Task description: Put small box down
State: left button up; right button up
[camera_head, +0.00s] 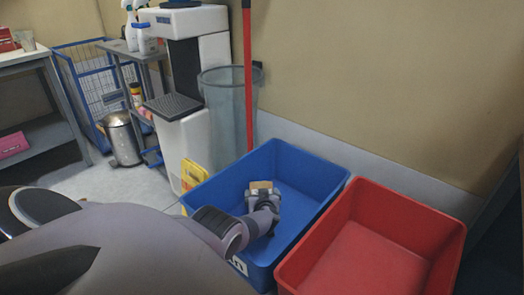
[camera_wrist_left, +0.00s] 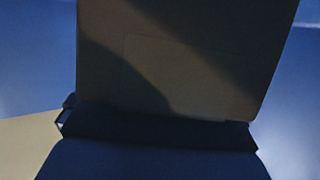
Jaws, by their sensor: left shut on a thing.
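The small box (camera_head: 261,186) is tan and sits in the jaws of my left gripper (camera_head: 262,194), inside the blue bin (camera_head: 325,180). In the left wrist view the small box (camera_wrist_left: 185,55) is a brown face filling the middle, partly in shadow, with blue bin surface on both sides. The left gripper (camera_wrist_left: 155,128) is shut on it, seen as a dark bar along the box's lower edge. Whether the box touches the bin floor cannot be told. My right gripper is not in view.
An empty red bin (camera_head: 375,262) stands right of the blue bin, close beside it. Behind are a grey trash can (camera_head: 228,110), a red pole (camera_head: 247,60) and a yellow sign (camera_head: 193,174). A wall (camera_head: 390,80) closes off the back.

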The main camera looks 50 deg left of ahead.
pick_arm(q)
jog(key=shift+f, duration=0.6)
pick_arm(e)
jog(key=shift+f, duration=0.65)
pick_arm(q)
jog(key=shift+f+b, duration=0.2)
jog(key=shift+b, duration=0.2)
jog(key=o, duration=0.8)
jog(key=shift+r, duration=0.15)
